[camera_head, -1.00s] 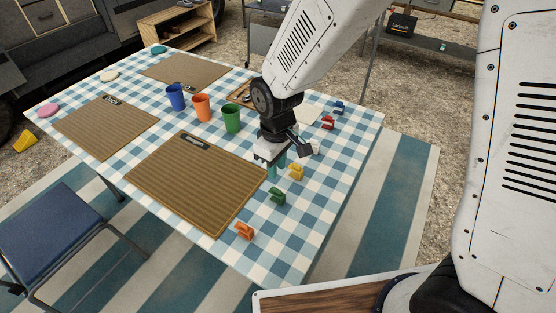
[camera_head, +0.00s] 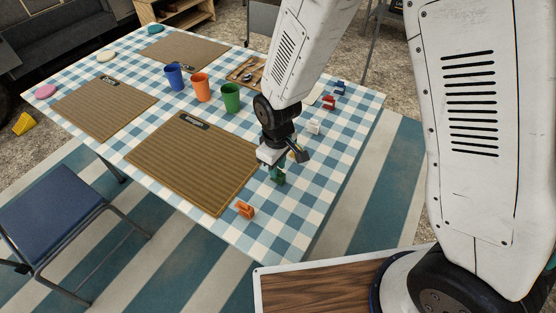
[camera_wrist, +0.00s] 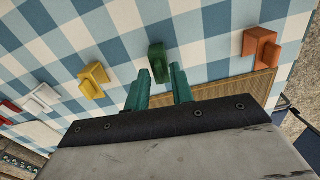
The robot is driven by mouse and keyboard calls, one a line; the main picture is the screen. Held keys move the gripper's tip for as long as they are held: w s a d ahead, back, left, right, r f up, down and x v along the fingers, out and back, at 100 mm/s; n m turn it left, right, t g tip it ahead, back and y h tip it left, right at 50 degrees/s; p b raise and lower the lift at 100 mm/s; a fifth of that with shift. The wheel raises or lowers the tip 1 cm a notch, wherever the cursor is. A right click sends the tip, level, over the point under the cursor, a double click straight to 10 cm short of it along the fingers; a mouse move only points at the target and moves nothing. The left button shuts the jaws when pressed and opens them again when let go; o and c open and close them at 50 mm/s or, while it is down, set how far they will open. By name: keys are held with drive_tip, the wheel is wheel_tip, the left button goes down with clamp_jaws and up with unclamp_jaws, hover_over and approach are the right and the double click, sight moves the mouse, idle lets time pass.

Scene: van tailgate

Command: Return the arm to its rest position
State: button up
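My gripper (camera_head: 274,170) hangs over the near right part of the checked table (camera_head: 235,245), pointing down. In the wrist view its two teal fingers (camera_wrist: 160,78) stand apart with nothing clearly held between them. A green clip (camera_wrist: 156,62) shows just past the fingertips, and in the head view the green clip (camera_head: 278,178) is right by the gripper, partly covered. I cannot tell the exact height above it. My arm reaches out from the upper right, bent downward at the wrist.
An orange clip (camera_head: 245,210), a yellow clip (camera_wrist: 93,80), a white clip (camera_head: 314,127), a red clip (camera_head: 328,102) and a blue clip (camera_head: 340,88) line the table's right side. Blue (camera_head: 173,77), orange (camera_head: 200,87) and green (camera_head: 231,97) cups stand left of my arm. A chair (camera_head: 55,215) stands front left.

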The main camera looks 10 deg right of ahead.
drive_tip(key=shift+f, duration=0.1)
clamp_jaws()
drive_tip(key=shift+r, duration=2.5)
drive_tip(key=shift+d, duration=0.1)
